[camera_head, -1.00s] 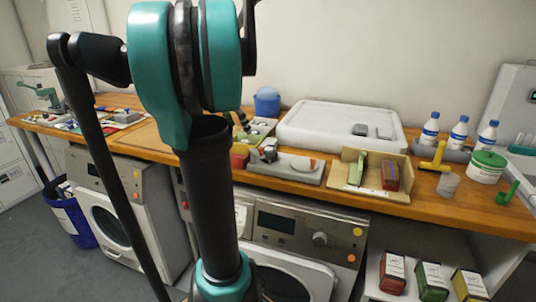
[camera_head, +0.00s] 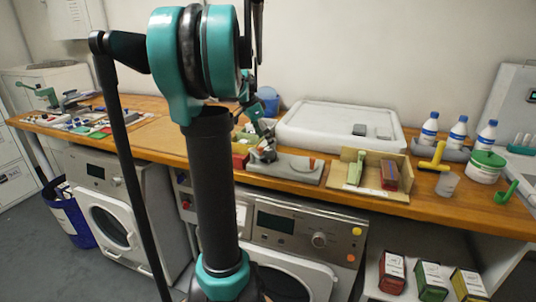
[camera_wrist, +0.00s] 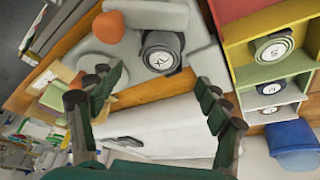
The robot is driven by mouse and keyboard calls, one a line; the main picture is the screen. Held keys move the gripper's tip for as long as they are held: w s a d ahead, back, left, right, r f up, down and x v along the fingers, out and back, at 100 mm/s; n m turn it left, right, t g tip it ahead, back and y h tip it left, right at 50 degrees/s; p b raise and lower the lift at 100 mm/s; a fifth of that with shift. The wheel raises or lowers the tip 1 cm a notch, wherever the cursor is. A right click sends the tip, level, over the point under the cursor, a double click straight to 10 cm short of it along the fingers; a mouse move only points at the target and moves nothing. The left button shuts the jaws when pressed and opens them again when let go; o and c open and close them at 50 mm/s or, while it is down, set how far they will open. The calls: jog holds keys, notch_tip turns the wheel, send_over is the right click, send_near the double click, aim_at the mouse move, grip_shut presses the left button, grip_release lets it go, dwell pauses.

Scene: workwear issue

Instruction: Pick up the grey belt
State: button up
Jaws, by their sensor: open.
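A rolled dark grey belt (camera_wrist: 163,60) with a round white size label lies by a light grey fixture (camera_wrist: 150,14) in the upper middle of the wrist view. My gripper (camera_wrist: 160,82) is open and empty, its two fingers spread left and right below the belt in that view, apart from it. Other labelled rolls, one marked S (camera_wrist: 273,48), sit in coloured compartments to the right in the wrist view.
A coloured compartment rack (camera_wrist: 238,52) stands close to the belt, with a blue tub (camera_wrist: 292,146) beyond it. A large white lidded box (camera_head: 340,115) is behind the fixture. An orange rounded piece (camera_wrist: 108,27) and a cardboard holder (camera_head: 384,194) are nearby.

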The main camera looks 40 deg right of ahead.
aim_at(268, 149)
jog(key=shift+a+x, duration=0.2)
jog(key=shift+x, duration=1.2)
jog(key=shift+a+x, duration=0.2)
jog(key=shift+x, duration=1.15)
jog(key=shift+w+f, duration=0.15)
jog(key=c, duration=1.3)
